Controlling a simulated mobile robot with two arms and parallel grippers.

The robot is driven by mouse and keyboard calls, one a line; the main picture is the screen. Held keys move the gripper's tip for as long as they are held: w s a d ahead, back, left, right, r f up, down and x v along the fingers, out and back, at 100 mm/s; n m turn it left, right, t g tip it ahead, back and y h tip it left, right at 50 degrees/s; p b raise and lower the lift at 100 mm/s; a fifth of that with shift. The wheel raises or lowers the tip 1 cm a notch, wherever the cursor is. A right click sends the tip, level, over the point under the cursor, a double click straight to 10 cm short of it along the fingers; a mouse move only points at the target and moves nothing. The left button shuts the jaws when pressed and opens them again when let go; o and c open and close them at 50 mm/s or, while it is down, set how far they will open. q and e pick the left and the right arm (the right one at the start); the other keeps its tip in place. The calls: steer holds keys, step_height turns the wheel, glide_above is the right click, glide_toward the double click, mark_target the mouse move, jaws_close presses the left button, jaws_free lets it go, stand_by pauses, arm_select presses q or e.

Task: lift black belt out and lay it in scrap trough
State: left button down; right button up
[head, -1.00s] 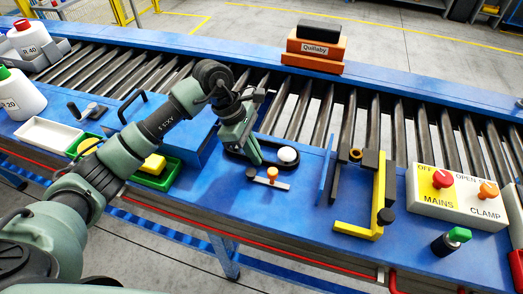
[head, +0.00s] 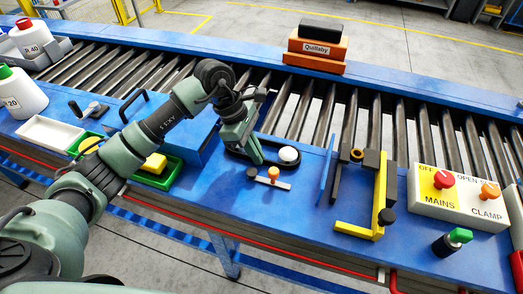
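The black belt (head: 234,154) is a dark oval loop lying on the blue bench top. A white round knob (head: 289,155) stands at the right end of the loop. My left gripper (head: 257,161) points down at the middle of the loop and hides part of it. Its fingers are seen edge-on, so I cannot tell whether they are open or on the belt. A white, shallow, empty tray (head: 50,133) lies at the left; I cannot tell whether it is the scrap trough. My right gripper is out of view.
A small lever with an orange knob (head: 274,173) lies just in front of the belt. A yellow bracket (head: 379,202) and a thin blue upright plate (head: 326,170) stand to the right. Green trays (head: 173,174) lie left, under my arm. The roller conveyor (head: 400,130) runs behind.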

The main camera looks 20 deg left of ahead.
arm_select(q)
steer(key=shift+r, duration=0.1)
steer(key=shift+r, duration=0.25)
step_height(320, 180, up, 19)
steer(key=b, duration=0.5)
steer(key=shift+r, duration=0.2)
